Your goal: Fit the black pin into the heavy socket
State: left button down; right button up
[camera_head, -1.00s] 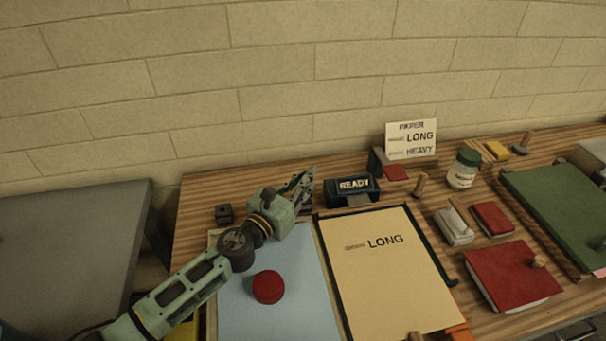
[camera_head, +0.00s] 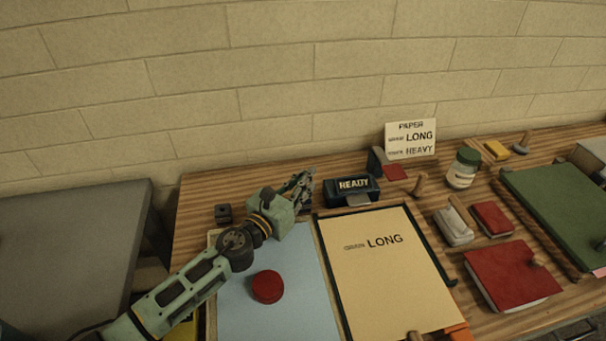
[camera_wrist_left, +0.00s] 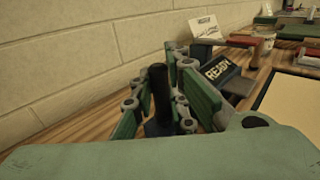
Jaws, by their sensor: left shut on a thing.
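My left gripper (camera_head: 306,180) is at the back of the wooden table, just left of the dark box (camera_head: 352,188) labelled READY. It is shut on a black pin (camera_wrist_left: 158,92), which stands upright between the green fingers in the left wrist view. A dark bluish piece (camera_wrist_left: 154,128) shows at the pin's lower end; I cannot tell whether it is part of the pin or a socket beneath it. The fingers hide the pin in the head view. I cannot identify the heavy socket for certain. My right gripper is not in view.
A small dark block (camera_head: 224,213) stands left of my arm. A blue tray (camera_head: 233,318) holds a red disc (camera_head: 268,287). A LONG sheet (camera_head: 390,285) lies beside it. A LONG and HEAVY sign (camera_head: 411,140), a jar (camera_head: 464,168) and red pads (camera_head: 512,275) are to the right.

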pick_arm(q)
jog(key=shift+s+f, duration=0.15)
jog(key=shift+f, duration=0.25)
dwell(2.4)
jog(key=shift+r, duration=0.1)
dwell(0.4)
jog(key=c, duration=1.6)
grip_release()
jog(key=shift+c, duration=0.2)
jog(key=shift+a, duration=0.1)
jog(key=v, duration=1.1)
jog(key=shift+s+a+r, duration=0.25)
jog(key=shift+s, duration=0.05)
